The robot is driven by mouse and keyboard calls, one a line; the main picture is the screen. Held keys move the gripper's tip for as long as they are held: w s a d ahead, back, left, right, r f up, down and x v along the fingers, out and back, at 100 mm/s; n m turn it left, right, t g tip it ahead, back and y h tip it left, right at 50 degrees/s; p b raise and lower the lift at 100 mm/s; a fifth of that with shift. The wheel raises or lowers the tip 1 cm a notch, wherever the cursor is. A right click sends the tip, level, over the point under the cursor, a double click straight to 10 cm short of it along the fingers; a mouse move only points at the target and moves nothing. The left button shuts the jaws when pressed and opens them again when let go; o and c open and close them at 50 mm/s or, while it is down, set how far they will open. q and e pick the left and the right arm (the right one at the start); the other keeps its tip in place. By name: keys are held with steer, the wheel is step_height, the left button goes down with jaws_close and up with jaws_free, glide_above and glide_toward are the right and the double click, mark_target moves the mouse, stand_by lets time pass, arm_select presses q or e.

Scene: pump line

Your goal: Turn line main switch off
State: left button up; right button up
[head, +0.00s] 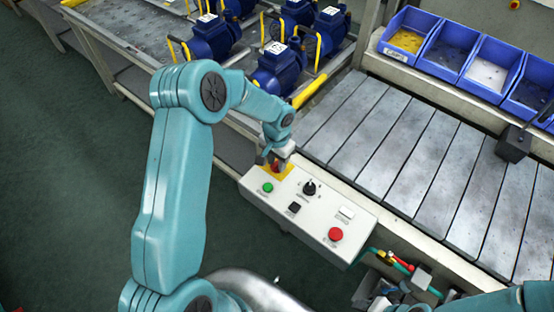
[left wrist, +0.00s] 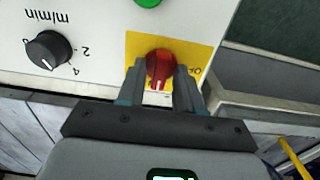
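The line main switch (left wrist: 159,66) is a red rotary knob on a yellow plate (left wrist: 201,53), at one corner of a white control panel (head: 325,222). In the left wrist view the knob sits between the two fingers of my left gripper (left wrist: 159,88). The fingers are on either side of it; whether both press on it is hard to tell. Part of an "OFF" label shows beside the knob. In the head view my left gripper (head: 275,160) is at the panel's far left corner and hides much of the switch. My right gripper is not seen.
The panel also carries a green button (head: 268,188), a black speed knob (head: 309,188), a black switch (head: 294,208) and a red button (head: 336,234). A slatted conveyor (head: 400,150) lies behind. Blue pumps (head: 278,72) and blue bins (head: 446,50) stand further back.

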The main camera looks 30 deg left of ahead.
arm_select(q)
jaws_close()
steer(key=shift+f+n+b, duration=0.2)
steer(key=shift+n+b, duration=0.4)
steer(key=shift+b, duration=0.35)
steer(key=n+b, duration=0.6)
steer(key=b, duration=0.1)
steer(key=shift+n+b, duration=0.4)
steer(key=n+b, duration=0.3)
steer(key=n, duration=0.2)
steer(key=shift+r+b, duration=0.1)
steer(key=shift+b, duration=0.25)
steer(key=shift+a+r+n+b, duration=0.15)
steer(key=shift+n+b, duration=0.85)
steer(key=shift+n, duration=1.5)
